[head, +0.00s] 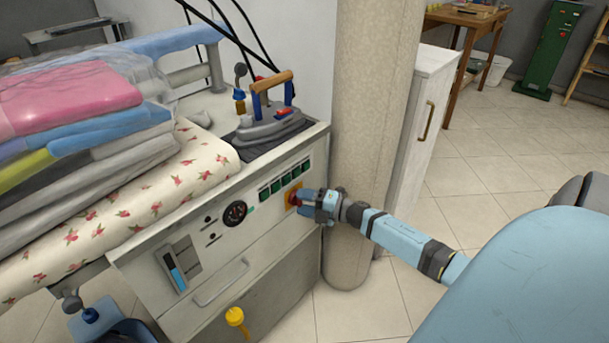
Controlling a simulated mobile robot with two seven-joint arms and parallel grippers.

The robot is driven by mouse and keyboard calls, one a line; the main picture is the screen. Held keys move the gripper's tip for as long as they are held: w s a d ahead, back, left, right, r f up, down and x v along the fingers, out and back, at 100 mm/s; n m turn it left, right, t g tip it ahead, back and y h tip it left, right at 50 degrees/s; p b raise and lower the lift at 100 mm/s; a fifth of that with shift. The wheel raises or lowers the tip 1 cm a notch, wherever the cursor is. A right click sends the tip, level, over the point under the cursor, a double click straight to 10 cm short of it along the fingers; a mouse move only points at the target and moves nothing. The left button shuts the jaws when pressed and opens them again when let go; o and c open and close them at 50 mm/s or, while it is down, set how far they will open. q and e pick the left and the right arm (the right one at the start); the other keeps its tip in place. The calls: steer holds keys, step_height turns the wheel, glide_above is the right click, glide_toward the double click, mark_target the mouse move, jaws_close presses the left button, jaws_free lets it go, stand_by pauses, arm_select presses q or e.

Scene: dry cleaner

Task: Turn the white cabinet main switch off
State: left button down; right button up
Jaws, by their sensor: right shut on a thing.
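The white cabinet (222,262) stands under the ironing board, its front panel facing me. Its main switch is a red knob (293,199) on a yellow plate (288,194) at the right end of the panel. My right gripper (302,200) reaches in from the right and is shut on the red knob. The fingers partly hide the knob, so its turned position cannot be read. My left gripper is not in view.
An iron (271,124) rests on top. A beige column (372,120) stands close behind my right gripper. Folded clothes (70,140) lie on the flowered board (150,202).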

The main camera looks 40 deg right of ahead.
steer(key=o, duration=0.9)
steer(key=shift+s+d, duration=0.3)
steer(key=shift+s, duration=0.2)
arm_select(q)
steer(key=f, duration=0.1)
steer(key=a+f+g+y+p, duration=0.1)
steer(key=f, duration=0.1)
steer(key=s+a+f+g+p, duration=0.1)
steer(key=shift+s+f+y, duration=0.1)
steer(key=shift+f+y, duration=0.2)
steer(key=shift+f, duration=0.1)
arm_select(e)
steer(key=v, duration=1.2)
steer(key=shift+s+d, duration=0.15)
steer(key=shift+s, duration=0.15)
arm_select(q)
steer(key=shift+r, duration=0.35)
